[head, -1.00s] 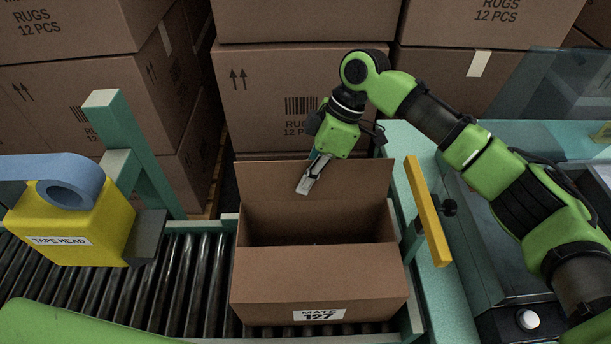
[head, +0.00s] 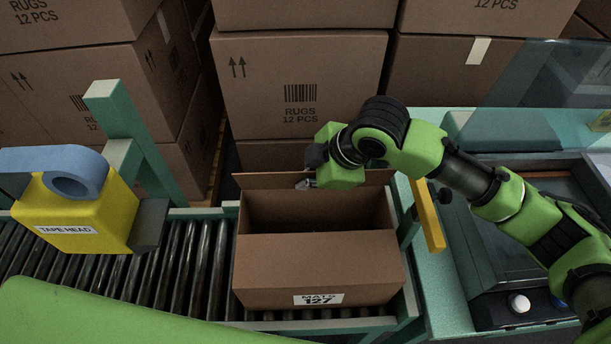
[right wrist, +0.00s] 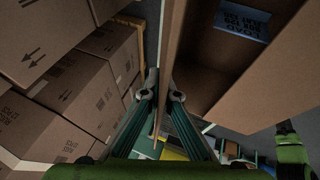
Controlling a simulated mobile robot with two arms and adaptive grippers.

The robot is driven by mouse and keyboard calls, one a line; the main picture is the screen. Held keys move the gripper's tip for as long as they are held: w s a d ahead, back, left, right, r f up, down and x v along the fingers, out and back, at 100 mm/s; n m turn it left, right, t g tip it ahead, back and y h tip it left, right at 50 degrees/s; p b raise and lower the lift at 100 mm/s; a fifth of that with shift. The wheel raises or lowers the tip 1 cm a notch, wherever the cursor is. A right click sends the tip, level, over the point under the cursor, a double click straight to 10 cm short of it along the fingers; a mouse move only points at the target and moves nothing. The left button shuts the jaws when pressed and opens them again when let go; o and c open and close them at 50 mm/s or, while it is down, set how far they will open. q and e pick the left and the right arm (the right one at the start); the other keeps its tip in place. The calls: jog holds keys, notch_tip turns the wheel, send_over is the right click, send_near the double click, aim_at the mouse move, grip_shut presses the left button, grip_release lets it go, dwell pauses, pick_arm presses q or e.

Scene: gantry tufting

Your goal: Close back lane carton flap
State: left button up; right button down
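The open carton (head: 270,268), labelled MATS 127, stands on the roller conveyor in the middle of the head view. Its back flap (head: 264,181) is raised and tilted somewhat in over the opening, so it looks like a narrow band. My right gripper (head: 304,184) is at the flap's upper edge, with its tips partly hidden by its own body. In the right wrist view the flap (right wrist: 168,60) runs between the close-set fingers of the gripper (right wrist: 160,92), which look shut on it. My left gripper is out of view.
Stacked RUGS cartons (head: 300,75) rise behind the conveyor. A yellow tape head (head: 88,215) with a blue roll stands left of the carton on a green frame. A yellow bar (head: 429,218) stands close on the right. Bare rollers (head: 190,260) lie between tape head and carton.

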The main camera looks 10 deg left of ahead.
dwell(0.4)
jog(key=c, duration=2.3)
grip_release()
jog(key=shift+c, duration=0.2)
jog(key=v, duration=1.2)
